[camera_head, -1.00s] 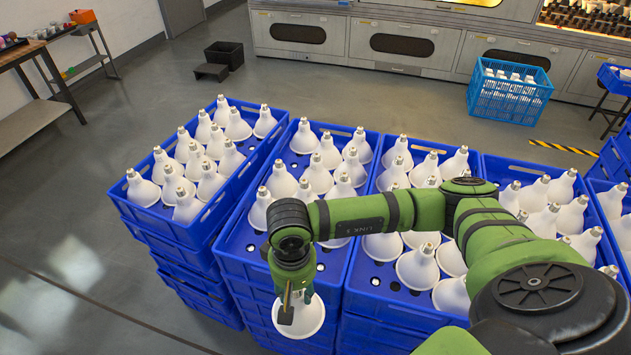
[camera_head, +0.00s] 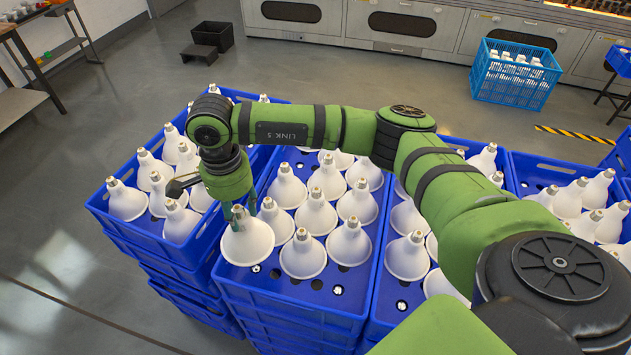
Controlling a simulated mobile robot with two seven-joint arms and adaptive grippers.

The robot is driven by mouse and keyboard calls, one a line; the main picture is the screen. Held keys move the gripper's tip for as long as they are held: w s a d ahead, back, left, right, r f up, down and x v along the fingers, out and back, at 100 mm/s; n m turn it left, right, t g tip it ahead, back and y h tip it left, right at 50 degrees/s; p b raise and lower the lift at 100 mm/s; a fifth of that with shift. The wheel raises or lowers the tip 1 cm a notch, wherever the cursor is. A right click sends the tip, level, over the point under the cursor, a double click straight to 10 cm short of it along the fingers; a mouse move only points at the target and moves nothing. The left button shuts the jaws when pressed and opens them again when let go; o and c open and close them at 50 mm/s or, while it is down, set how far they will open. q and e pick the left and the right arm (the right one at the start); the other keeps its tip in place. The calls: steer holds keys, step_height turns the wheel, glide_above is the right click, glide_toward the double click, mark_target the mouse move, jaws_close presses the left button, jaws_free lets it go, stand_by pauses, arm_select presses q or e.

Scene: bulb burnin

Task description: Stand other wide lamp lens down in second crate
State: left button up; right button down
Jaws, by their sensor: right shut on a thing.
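My right gripper (camera_head: 239,208) is shut on a white wide lamp (camera_head: 247,243), near its narrow top. The lamp is roughly upright, lens down, at the left side of the second blue crate (camera_head: 290,312) from the left. I cannot tell whether its lens rim touches the crate floor. Several like lamps stand lens down in that crate, cap up; one lamp (camera_head: 302,257) is just right of the held one. Bare crate floor with round holes shows along the near edge. My left gripper is not in view.
The first crate (camera_head: 150,238), left, holds several lamps, partly hidden by my right arm. More lamp crates stand to the right, such as this one (camera_head: 535,172). A light blue crate (camera_head: 513,85) and black bins (camera_head: 212,38) are on the floor behind.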

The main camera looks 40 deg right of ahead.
mark_target(245, 233)
steer(key=shift+s+a+f+b, duration=0.2)
steer(key=shift+s+f+b, duration=0.35)
steer(key=shift+s, duration=0.15)
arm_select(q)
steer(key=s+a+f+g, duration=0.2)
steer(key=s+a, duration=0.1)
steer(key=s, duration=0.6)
arm_select(e)
steer(key=shift+w+f, duration=0.3)
step_height(245, 233, down, 5)
steer(key=shift+f+p, duration=0.1)
steer(key=shift+p, duration=1.15)
step_height(245, 233, down, 4)
steer(key=shift+d+f+p, duration=0.1)
steer(key=shift+p, duration=0.55)
steer(key=shift+f, duration=0.15)
steer(key=shift+f+b, duration=0.2)
steer(key=shift+b, duration=0.1)
steer(key=c, duration=0.7)
jaws_free()
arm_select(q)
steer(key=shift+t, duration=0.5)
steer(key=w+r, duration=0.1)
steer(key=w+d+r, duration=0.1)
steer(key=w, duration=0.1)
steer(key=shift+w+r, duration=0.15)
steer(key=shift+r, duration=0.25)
arm_select(e)
steer(key=shift+r, duration=0.1)
